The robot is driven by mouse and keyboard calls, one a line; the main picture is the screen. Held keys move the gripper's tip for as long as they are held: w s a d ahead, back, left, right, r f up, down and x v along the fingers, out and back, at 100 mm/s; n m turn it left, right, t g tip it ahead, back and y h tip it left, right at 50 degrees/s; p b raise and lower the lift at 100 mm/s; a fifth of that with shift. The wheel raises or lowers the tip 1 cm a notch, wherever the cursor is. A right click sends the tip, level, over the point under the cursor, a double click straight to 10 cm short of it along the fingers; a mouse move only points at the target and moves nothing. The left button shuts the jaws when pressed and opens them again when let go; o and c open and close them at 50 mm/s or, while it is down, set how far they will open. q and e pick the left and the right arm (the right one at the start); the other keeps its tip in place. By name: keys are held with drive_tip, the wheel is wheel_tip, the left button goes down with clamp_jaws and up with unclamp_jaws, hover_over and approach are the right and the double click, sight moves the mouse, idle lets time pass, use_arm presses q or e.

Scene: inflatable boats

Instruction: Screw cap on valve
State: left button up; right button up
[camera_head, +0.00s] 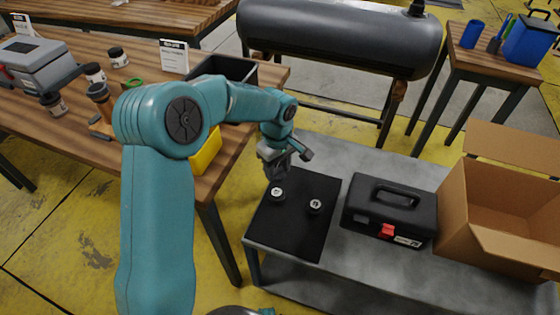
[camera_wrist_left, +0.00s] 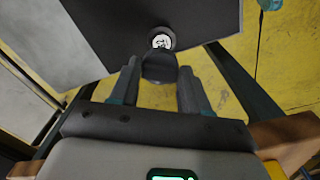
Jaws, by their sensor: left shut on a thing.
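My left gripper (camera_head: 278,172) is over the black mat (camera_head: 297,240), at its far left part. In the left wrist view the gripper (camera_wrist_left: 159,72) has a short black cylindrical piece (camera_wrist_left: 158,68), which looks like a cap, between its fingers, shut on it. A round white-faced disc (camera_wrist_left: 162,40) shows just beyond that piece; I cannot tell whether the two are joined. A second round dark piece with a white marked top (camera_head: 315,206) stands on the mat to the right. A small black fitting, possibly the valve (camera_head: 417,8), sticks up from the large black tube (camera_head: 340,38). My right gripper is not seen.
A black toolbox (camera_head: 390,212) and an open cardboard box (camera_head: 500,205) stand on the grey bench (camera_head: 365,160), right of the mat. A wooden table (camera_head: 60,125) at left holds jars, a bin and a yellow box (camera_head: 206,152). A small table at back right holds blue items.

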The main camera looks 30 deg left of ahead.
use_arm(q)
drive_tip(key=shift+s+a, duration=0.15)
drive_tip(key=shift+a+f, duration=0.1)
drive_tip(key=shift+f, duration=0.1)
drive_tip(key=b, duration=0.3)
hover_over(277, 192)
drive_tip(key=shift+f, duration=2.25)
drive_tip(key=shift+f+b, duration=0.6)
drive_tip(key=shift+f, duration=0.25)
drive_tip(key=shift+f+b, duration=0.3)
drive_tip(key=shift+b, duration=0.25)
drive_tip(key=shift+f+b, duration=0.65)
idle(0.7)
drive_tip(key=shift+r, duration=0.1)
